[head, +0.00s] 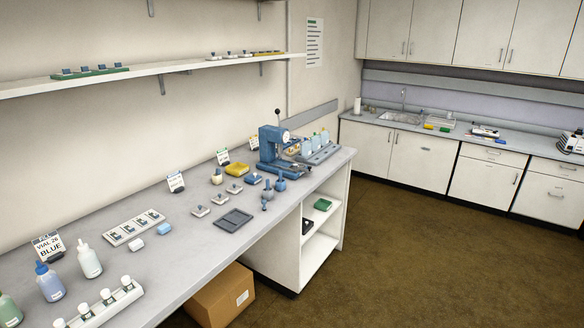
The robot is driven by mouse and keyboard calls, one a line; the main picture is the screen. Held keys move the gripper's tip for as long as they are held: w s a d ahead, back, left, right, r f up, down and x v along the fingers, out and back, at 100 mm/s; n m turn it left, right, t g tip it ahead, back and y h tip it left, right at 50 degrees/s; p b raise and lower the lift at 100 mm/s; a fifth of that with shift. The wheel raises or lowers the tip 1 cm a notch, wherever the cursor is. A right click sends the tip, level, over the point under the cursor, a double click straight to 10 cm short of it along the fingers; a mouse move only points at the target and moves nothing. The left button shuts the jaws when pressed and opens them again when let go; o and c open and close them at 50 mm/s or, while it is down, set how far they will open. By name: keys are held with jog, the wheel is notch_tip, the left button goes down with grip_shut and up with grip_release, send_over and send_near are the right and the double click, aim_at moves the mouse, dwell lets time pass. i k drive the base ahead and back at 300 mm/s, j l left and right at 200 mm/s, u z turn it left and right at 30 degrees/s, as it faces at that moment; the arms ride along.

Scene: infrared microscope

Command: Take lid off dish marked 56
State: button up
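Three small pale square pieces with dark knobs stand in a slanting row on the grey bench (180,242): a near one (200,211), a middle one (218,200) and a far one (234,188). They may be the lidded dishes, but they are too small to be sure. No number 56 can be read on any of them, so I cannot tell which is marked. My gripper is not in view.
A dark grey tray (233,220) lies in front of the row. A white holder (134,229), a yellow piece (237,169) and a blue microscope-like device (278,148) stand nearby. Bottles (50,283) crowd the near left. A cardboard box (222,296) sits below; brown floor at right is clear.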

aim_at(220, 198)
jog(key=i+l+z, duration=0.2)
jog(key=i, duration=1.25)
jog(key=i+u, duration=0.25)
jog(key=u, duration=0.15)
jog(key=i+u, duration=0.25)
jog(key=u, duration=0.2)
jog(key=i+u, duration=0.25)
jog(key=u, duration=0.15)
jog(key=i+l+u, duration=0.2)
jog(key=u, duration=0.2)
jog(key=i+l+u, duration=0.15)
jog(key=u, duration=0.15)
jog(key=i+l+u, duration=0.3)
